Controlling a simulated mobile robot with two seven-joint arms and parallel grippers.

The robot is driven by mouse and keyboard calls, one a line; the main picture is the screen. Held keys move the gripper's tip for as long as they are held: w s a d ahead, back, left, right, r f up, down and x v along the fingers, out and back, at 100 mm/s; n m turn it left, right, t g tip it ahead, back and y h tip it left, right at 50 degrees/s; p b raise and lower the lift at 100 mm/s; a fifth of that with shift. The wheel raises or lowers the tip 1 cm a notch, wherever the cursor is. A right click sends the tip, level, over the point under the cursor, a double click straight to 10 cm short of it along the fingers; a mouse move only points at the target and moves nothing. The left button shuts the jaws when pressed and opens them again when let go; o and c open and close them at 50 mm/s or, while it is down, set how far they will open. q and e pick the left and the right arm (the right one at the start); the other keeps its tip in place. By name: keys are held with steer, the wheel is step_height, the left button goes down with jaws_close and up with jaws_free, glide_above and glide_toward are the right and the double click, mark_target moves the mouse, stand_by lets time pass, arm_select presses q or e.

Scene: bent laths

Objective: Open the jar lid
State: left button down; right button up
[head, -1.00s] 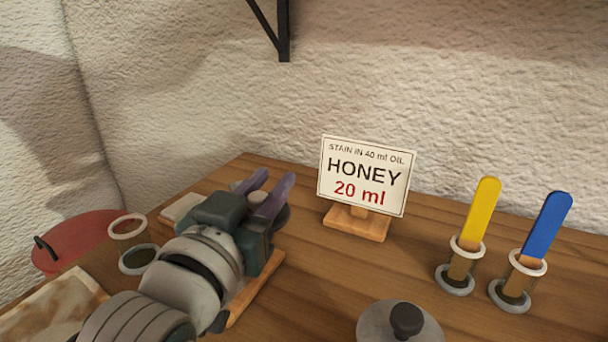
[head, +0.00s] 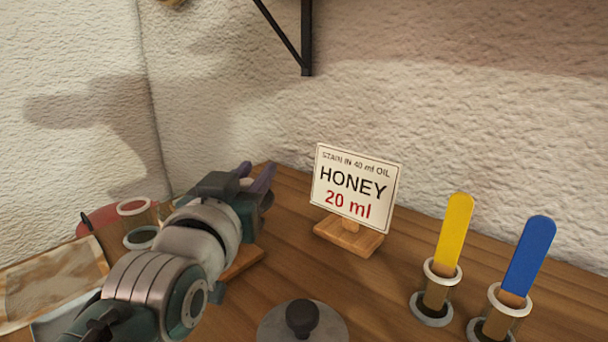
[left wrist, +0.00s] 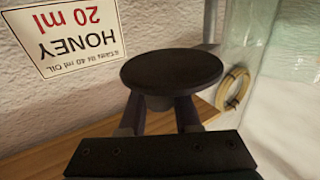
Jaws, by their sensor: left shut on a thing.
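My left gripper (head: 255,176) is over the table's far left part, its purple fingers pointing to the back. In the left wrist view it is shut on the short stem of a dark round disc (left wrist: 172,70); its hand hides this disc in the head view. A grey lid with a black knob (head: 303,318) is at the bottom of the head view, apart from this gripper; what is under it cannot be seen. Clear glass (left wrist: 285,25) shows at the upper right of the left wrist view. My right gripper is not in view.
A HONEY sign (head: 355,190) stands on the wooden table (head: 375,285). Yellow (head: 455,235) and blue (head: 529,257) strips stand in small glasses at right. Ringed containers (head: 141,237) are left of my arm. A black bracket (head: 306,40) is on the wall.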

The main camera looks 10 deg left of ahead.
arm_select(q)
steer(key=shift+f, duration=0.1)
steer(key=c, duration=0.6)
jaws_free()
steer(key=shift+s+p, duration=0.75)
steer(key=shift+s, duration=3)
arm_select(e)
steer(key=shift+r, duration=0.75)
